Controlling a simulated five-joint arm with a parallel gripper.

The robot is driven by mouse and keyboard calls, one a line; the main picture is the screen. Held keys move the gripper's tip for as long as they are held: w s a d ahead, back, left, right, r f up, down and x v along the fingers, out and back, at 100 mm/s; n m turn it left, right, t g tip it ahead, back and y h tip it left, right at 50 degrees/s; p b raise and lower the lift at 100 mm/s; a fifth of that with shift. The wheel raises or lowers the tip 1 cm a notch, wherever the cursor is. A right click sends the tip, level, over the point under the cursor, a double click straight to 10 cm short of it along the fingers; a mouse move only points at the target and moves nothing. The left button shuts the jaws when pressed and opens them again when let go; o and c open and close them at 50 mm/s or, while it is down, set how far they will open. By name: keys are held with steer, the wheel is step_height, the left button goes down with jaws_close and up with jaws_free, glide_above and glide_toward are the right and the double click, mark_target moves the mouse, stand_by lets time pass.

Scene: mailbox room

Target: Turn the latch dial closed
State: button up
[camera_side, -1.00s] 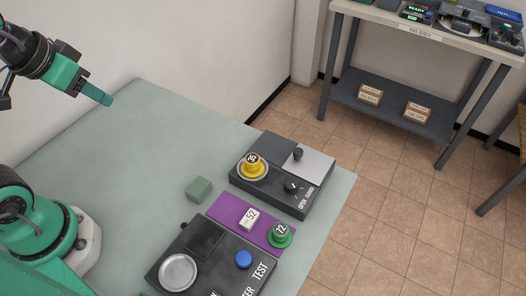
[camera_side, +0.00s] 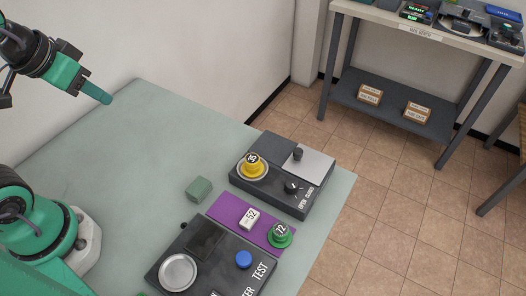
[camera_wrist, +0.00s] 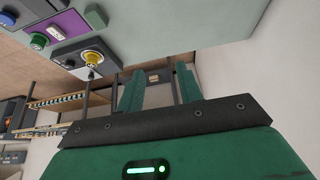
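The latch dial (camera_side: 292,187) is a small black knob with a light mark, on the front of a dark box (camera_side: 275,196). The words OPEN and CLOSED are printed beside it; I cannot tell surely which one the mark faces. A yellow round piece numbered 16 (camera_side: 253,165) sits on the same box, left of the dial. My gripper (camera_side: 107,100) is high at the upper left, far from the box and touching nothing. In the wrist view my gripper (camera_wrist: 158,82) has its two green fingers apart with nothing between them. The dial is not clear there.
A purple mat (camera_side: 228,206) holds a white block numbered 52 (camera_side: 249,219) and a green piece numbered 72 (camera_side: 280,236). A green block (camera_side: 199,189) lies nearby. A tester box (camera_side: 215,262) stands in front. The table's (camera_side: 130,150) left and back are clear.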

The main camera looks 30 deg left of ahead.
steer(key=w, duration=0.1)
steer(key=m+g, duration=0.6)
steer(key=m, duration=1.7)
glide_above(292, 183)
steer(key=f, duration=1.2)
steer(key=shift+a, duration=0.2)
steer(key=shift+d+f, duration=0.25)
steer(key=shift+f, duration=0.1)
steer(key=shift+f, duration=3.8)
